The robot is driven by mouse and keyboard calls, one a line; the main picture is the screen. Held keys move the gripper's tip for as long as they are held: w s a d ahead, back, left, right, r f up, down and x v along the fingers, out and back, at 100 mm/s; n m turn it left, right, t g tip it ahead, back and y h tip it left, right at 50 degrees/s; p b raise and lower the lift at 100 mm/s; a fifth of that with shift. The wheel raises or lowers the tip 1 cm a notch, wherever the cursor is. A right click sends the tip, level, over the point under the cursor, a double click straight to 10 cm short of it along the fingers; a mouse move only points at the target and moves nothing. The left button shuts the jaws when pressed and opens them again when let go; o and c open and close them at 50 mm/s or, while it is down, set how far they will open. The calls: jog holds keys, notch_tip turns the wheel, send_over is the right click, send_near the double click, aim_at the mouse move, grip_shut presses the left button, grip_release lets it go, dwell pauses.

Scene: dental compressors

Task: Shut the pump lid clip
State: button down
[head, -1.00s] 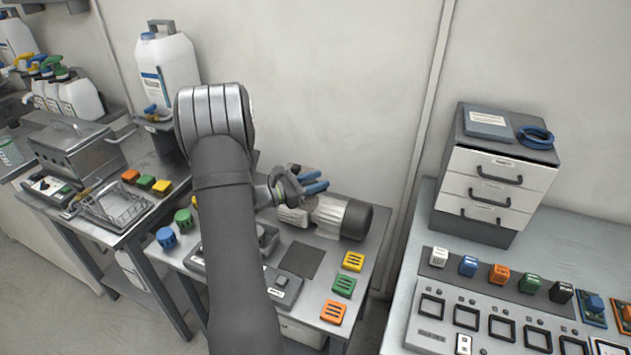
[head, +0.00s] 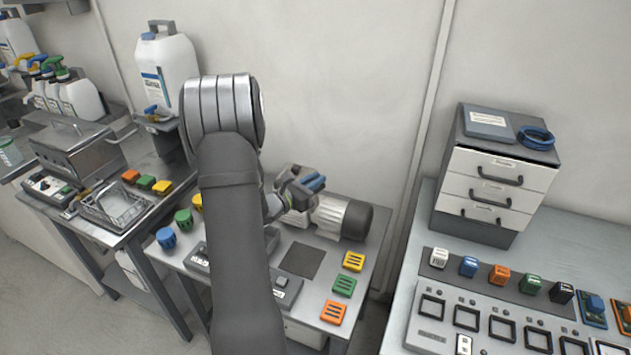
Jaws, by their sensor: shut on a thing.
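The pump (head: 341,218) lies on the middle bench, a pale ribbed body with a dark rounded end to the right. My gripper (head: 314,183) is at the pump's left part, with its blue-tipped fingers close together. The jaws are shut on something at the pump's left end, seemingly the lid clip. The clip itself is hidden behind the fingers and too small to make out. My arm covers part of the bench left of the pump.
A dark square pad (head: 301,260) lies in front of the pump. Yellow (head: 353,261), green (head: 344,286) and orange (head: 333,312) blocks line the bench's right side. Blue (head: 166,238) and green (head: 183,217) knobbed pieces stand at left. A drawer cabinet (head: 495,180) stands on the right bench.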

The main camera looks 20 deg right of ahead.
jog(key=n+t+y, duration=0.1)
jog(key=t, duration=0.1)
jog(key=n+t+y, duration=0.3)
jog(key=n+t, duration=0.1)
jog(key=shift+w+a, duration=0.2)
jog(key=shift+w, duration=0.05)
jog(key=shift+n+t+y, duration=0.3)
jog(key=shift+t+y, duration=0.2)
jog(key=c, duration=1.4)
grip_release()
jog(key=shift+c, duration=0.2)
jog(key=v, duration=1.7)
jog(key=shift+a, duration=0.3)
